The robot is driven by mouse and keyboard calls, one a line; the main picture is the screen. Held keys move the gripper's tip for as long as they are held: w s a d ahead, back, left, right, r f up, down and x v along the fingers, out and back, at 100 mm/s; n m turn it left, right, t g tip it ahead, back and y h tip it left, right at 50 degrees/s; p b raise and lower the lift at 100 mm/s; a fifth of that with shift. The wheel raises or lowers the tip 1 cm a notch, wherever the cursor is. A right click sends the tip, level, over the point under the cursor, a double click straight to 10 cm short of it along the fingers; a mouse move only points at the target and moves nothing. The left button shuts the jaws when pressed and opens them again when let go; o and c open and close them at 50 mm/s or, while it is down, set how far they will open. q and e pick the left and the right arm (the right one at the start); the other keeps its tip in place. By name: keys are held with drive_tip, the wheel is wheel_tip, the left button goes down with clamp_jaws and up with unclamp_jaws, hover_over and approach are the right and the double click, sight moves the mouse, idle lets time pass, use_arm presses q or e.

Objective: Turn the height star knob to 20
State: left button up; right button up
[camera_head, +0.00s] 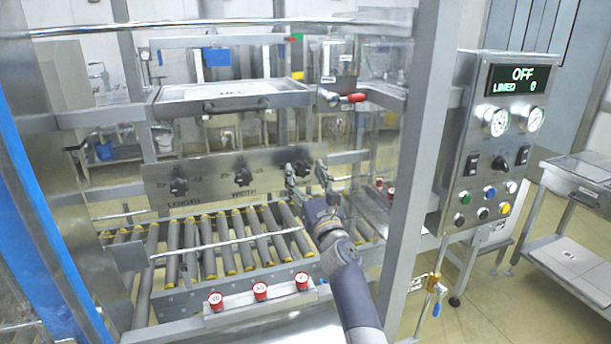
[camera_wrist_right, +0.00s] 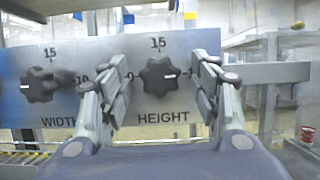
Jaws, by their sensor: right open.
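The height star knob (camera_wrist_right: 160,77) is a black lobed knob above the word HEIGHT on a metal panel (camera_wrist_right: 207,43). In the right wrist view its white pointer mark points right, and a 15 is printed above it. My right gripper (camera_wrist_right: 160,90) is open, with one finger on each side of the height knob; I cannot tell whether the fingers touch it. My left gripper is not in view.
The width knob (camera_wrist_right: 39,85) is left of the height knob; the length knob (camera_head: 179,186) is farther left. A roller conveyor (camera_head: 205,245) lies below the panel. A frame post (camera_head: 425,150) and a control box (camera_head: 490,150) reading OFF stand at right.

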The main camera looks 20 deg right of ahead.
drive_tip(key=shift+w, duration=0.1)
drive_tip(key=shift+c, duration=0.6)
drive_tip(key=c, duration=0.9)
